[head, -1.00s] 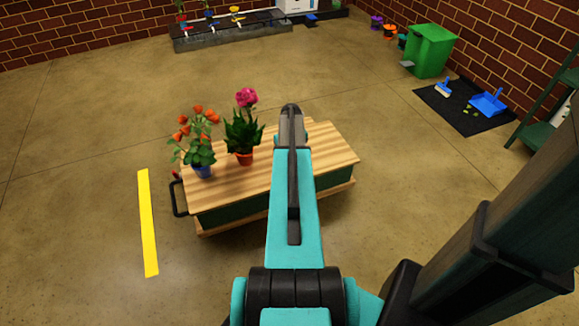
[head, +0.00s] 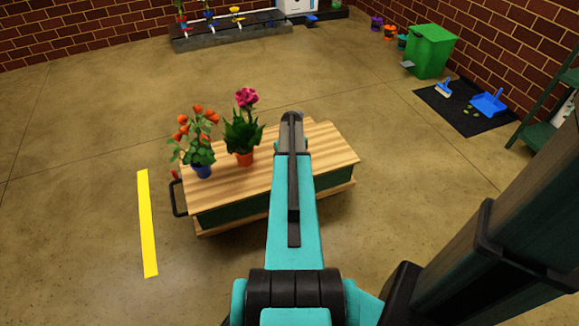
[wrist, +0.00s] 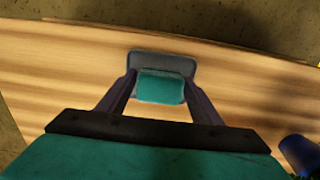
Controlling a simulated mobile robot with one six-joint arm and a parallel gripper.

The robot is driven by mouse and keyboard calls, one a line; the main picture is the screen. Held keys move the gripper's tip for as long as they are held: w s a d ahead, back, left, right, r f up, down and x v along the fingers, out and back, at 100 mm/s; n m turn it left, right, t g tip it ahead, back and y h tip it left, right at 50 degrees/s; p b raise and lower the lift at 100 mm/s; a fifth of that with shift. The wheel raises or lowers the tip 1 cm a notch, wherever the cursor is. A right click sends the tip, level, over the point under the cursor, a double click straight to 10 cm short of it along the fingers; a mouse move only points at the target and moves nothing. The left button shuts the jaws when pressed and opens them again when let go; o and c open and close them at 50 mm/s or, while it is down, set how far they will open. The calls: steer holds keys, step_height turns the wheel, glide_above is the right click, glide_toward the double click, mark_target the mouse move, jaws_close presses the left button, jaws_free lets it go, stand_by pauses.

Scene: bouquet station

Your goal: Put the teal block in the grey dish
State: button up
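In the wrist view, the teal block (wrist: 160,88) sits between the two fingers of my gripper (wrist: 160,82). The fingers appear closed on its sides. The grey dish (wrist: 160,60) shows just behind and around the block, with its near part hidden by the block and fingers. The block overlaps the dish in this view; I cannot tell whether it touches the dish floor or hangs above it. In the head view my arm hides the block, the dish and the fingertips.
The wooden cart top (head: 325,150) lies under my arm. An orange-flowered plant in a blue pot (head: 201,171) and a pink-flowered plant in a red pot (head: 243,158) stand on its left part. The right part looks clear. A black handle (head: 178,198) sticks out at left.

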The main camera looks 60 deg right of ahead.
steer(key=shift+r, duration=0.15)
step_height(320, 180, up, 12)
steer(key=p, duration=0.2)
stand_by(0.6)
stand_by(0.6)
